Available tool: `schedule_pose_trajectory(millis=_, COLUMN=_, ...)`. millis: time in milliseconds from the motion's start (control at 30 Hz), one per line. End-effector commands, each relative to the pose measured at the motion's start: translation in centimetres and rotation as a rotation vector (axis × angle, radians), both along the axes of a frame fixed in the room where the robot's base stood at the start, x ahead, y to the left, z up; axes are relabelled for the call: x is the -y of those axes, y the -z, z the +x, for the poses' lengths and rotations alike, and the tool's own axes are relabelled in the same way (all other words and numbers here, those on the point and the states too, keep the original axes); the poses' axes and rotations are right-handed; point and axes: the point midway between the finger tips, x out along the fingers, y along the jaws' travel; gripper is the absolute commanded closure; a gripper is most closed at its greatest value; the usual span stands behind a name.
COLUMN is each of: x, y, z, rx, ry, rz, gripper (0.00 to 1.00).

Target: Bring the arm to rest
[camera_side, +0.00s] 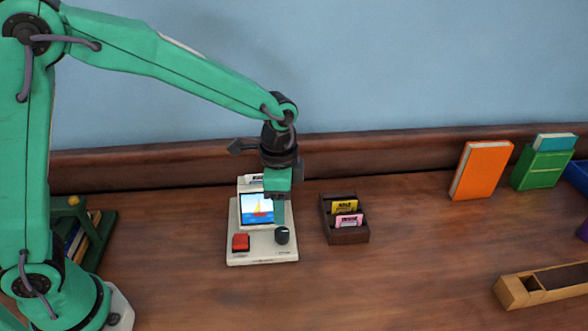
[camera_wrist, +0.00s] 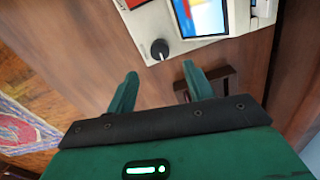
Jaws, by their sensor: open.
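My arm is green, reaching in from the left with its forearm sloping down to the right. My gripper (camera_side: 279,218) points down over the white console in the side view. In the wrist view, the two fingers of my gripper (camera_wrist: 160,76) are spread with nothing between them. The console (camera_side: 262,256) has a lit screen (camera_side: 256,208) with a sailboat picture, a red button (camera_side: 241,242) and a black knob (camera_side: 282,235). The knob (camera_wrist: 160,49) shows just beyond the fingertips in the wrist view, apart from them. A labelled card stands at the console's back, partly hidden by my gripper.
A dark wooden holder (camera_side: 348,236) with a yellow and a pink card stands right of the console. A green rack (camera_side: 98,243) with books is left. Table between is clear.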

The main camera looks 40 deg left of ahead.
Motion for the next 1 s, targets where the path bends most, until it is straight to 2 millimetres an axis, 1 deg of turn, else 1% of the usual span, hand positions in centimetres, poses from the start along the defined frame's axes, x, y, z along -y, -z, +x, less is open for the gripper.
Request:
schedule_pose_trajectory(millis=233, x=-0.2, y=-0.2, z=-0.1, rx=0.004, ry=-0.007, rz=-0.002, gripper=0.48)
schedule_pose_trajectory(millis=367, x=-0.7, y=-1.1, z=-0.3, rx=0.019, ry=-0.034, rz=-0.007, gripper=0.48)
schedule_pose_trajectory(millis=467, x=-1.6, y=-2.2, z=-0.8, rx=0.038, ry=-0.074, rz=-0.015, gripper=0.48)
schedule_pose_trajectory(millis=667, x=-3.9, y=-5.3, z=-2.4, rx=0.097, ry=-0.19, rz=-0.039, gripper=0.48)
schedule_pose_trajectory(millis=800, x=-5.8, y=-7.4, z=-3.9, rx=0.142, ry=-0.285, rz=-0.059, gripper=0.48)
schedule_pose_trajectory(millis=1000, x=-8.2, y=-9.8, z=-6.5, rx=0.206, ry=-0.419, rz=-0.089, gripper=0.48)
